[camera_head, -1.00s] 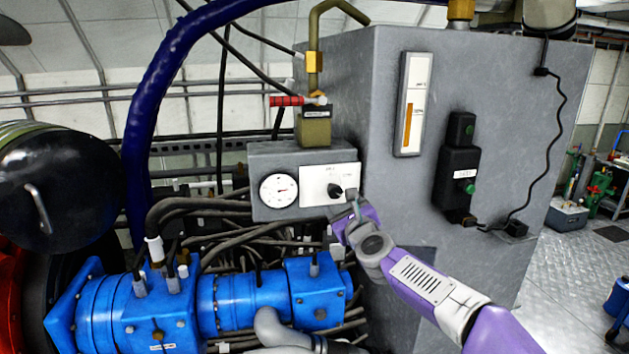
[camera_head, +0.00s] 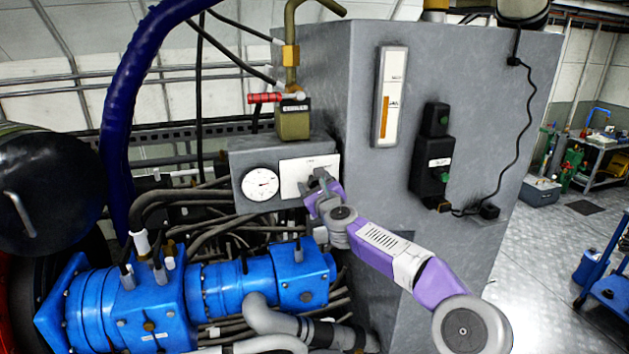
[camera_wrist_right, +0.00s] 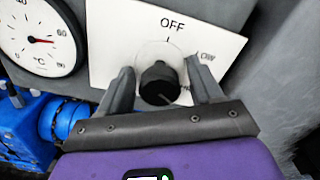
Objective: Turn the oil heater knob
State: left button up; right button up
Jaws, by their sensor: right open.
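The oil heater knob (camera_wrist_right: 160,84) is black and round and sits on a white plate (camera_wrist_right: 120,30) marked OFF and LOW. My right gripper (camera_wrist_right: 162,92) is open, with one finger on each side of the knob in the right wrist view. I cannot tell whether the fingers touch it. In the head view my right gripper (camera_head: 318,182) is in front of the white plate (camera_head: 298,168) and hides the knob. My left gripper is not in view.
A round gauge (camera_head: 260,184) is left of the plate on the same grey box. Blue pump housings (camera_head: 200,295) and dark hoses lie below. A black switch box (camera_head: 432,165) and a level gauge (camera_head: 390,97) are on the grey tank (camera_head: 480,90) to the right.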

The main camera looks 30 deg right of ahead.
jog(key=c, duration=1)
jog(key=shift+c, duration=0.2)
